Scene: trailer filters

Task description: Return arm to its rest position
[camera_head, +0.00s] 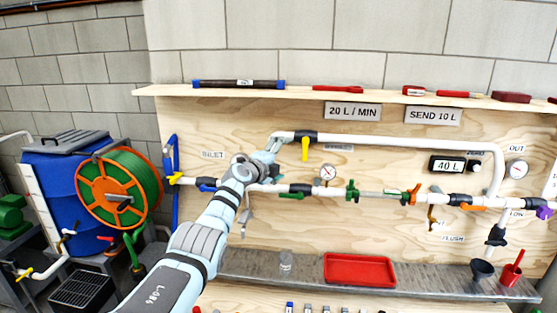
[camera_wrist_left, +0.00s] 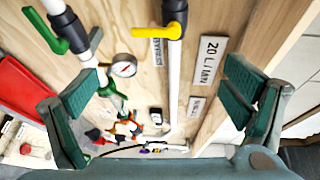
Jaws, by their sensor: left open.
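My left arm reaches up from the bottom of the head view, and my left gripper (camera_head: 270,150) is in front of the plywood panel, near the left end of the white upper pipe (camera_head: 400,143). In the left wrist view the gripper (camera_wrist_left: 165,105) has its two fingers wide apart with nothing held between them. Behind the gap show the white pipe, a yellow valve handle (camera_wrist_left: 83,91) or similar yellow lever, a pressure gauge (camera_wrist_left: 124,66) and the 20 L/MIN sign (camera_wrist_left: 207,62). My right gripper is not seen in either view.
A shelf (camera_head: 330,93) with tools runs above the pipes. A metal ledge (camera_head: 430,279) below bears a red tray (camera_head: 359,270) and a clear jar (camera_head: 286,262). A blue tank (camera_head: 60,190) and a green hose reel (camera_head: 118,194) stand at left.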

